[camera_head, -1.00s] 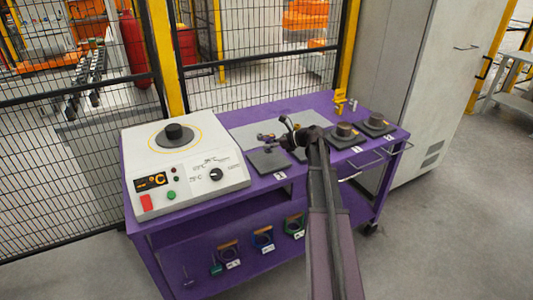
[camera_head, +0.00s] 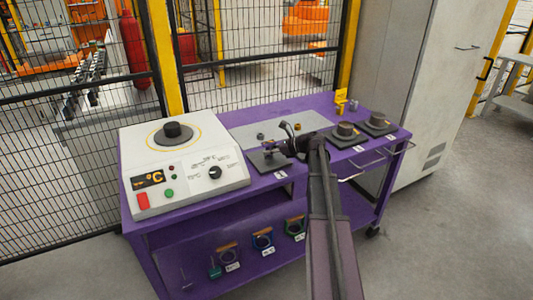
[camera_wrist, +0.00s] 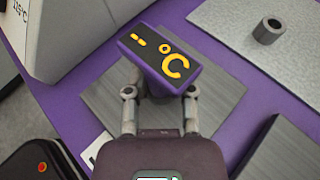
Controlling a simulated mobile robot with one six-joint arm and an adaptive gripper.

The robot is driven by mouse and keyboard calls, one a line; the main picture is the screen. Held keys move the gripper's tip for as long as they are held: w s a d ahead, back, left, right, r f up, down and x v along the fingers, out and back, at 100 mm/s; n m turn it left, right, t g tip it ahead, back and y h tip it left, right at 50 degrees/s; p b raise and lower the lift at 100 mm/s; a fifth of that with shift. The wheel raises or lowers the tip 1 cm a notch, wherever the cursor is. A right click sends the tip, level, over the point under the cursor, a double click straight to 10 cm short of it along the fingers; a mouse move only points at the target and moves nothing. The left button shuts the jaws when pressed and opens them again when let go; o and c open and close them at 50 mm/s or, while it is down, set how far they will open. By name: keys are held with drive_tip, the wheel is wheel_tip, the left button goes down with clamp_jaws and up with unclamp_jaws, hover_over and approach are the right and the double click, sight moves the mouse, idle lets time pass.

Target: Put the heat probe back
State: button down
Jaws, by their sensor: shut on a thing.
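The heat probe (camera_wrist: 165,55) is a dark block with a yellow °C display. My gripper (camera_wrist: 160,97) is shut on it, with one finger on each side of its lower part. In the head view the probe (camera_head: 269,149) is small, at the end of my arm, over the leftmost dark square pad (camera_head: 270,163). The same pad (camera_wrist: 100,93) shows below the probe in the wrist view. I cannot tell whether the probe touches the pad, as its underside is hidden.
A white heater (camera_head: 185,165) with a dial and display stands left on the purple cart (camera_head: 225,210). A light grey plate (camera_head: 245,135) lies behind, with a small ring (camera_wrist: 268,30) on it. Two pads with dark round parts (camera_head: 346,130) stand right. A mesh fence runs behind.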

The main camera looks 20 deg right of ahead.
drive_tip(key=shift+f, duration=0.2)
drive_tip(key=shift+c, duration=2.4)
unclamp_jaws()
drive_tip(key=shift+r, duration=0.15)
drive_tip(key=shift+s+r, duration=0.1)
drive_tip(key=shift+r, duration=0.05)
drive_tip(key=p+v, duration=0.4)
drive_tip(key=v, duration=0.8)
drive_tip(key=shift+p, duration=0.3)
